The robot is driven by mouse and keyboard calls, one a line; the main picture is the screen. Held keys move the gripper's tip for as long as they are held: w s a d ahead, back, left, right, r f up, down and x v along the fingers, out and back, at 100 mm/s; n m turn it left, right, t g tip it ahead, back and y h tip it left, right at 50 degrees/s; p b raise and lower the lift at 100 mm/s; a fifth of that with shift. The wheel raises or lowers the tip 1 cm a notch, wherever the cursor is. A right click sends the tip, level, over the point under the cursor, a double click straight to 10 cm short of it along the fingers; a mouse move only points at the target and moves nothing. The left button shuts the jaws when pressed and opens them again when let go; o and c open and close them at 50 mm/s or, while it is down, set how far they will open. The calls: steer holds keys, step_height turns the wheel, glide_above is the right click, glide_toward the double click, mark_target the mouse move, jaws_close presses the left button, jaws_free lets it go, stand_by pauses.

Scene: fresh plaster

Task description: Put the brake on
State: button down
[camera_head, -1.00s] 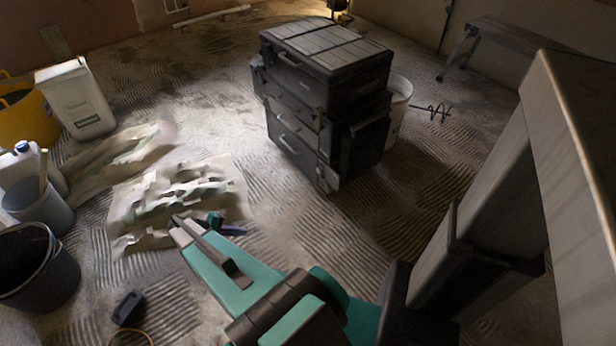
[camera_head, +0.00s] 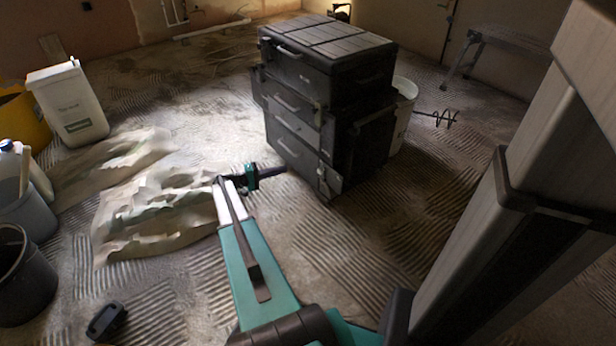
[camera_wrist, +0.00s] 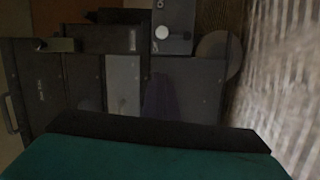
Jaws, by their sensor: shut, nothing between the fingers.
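The dark grey rolling tool chest (camera_head: 325,80) stands upright in the middle of the head view. A lighter grey plate (camera_head: 328,183) shows at its lower front corner. In the wrist view a grey plate with a pale round knob (camera_wrist: 162,32) shows beside a round, wheel-like disc (camera_wrist: 218,52). I cannot tell which part is the brake, or how it is set. My gripper (camera_head: 282,169) is shut and empty, low in front of the chest's lower left side; I cannot tell whether it touches. In the wrist view its teal and black body covers the bottom.
A crumpled sheet (camera_head: 160,205) lies on the ridged floor left of my arm. A pale bucket (camera_head: 404,110) with a mixing paddle (camera_head: 438,118) is behind the chest.

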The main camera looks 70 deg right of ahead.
steer(key=shift+s+d+r, duration=0.15)
steer(key=shift+d, duration=0.2)
steer(key=s+d+b, duration=0.4)
steer(key=s+b, duration=0.1)
steer(key=s, duration=0.5)
steer(key=shift+s+d+f, duration=0.3)
steer(key=shift+d+f, duration=0.05)
steer(key=shift+f, duration=0.1)
stand_by(0.4)
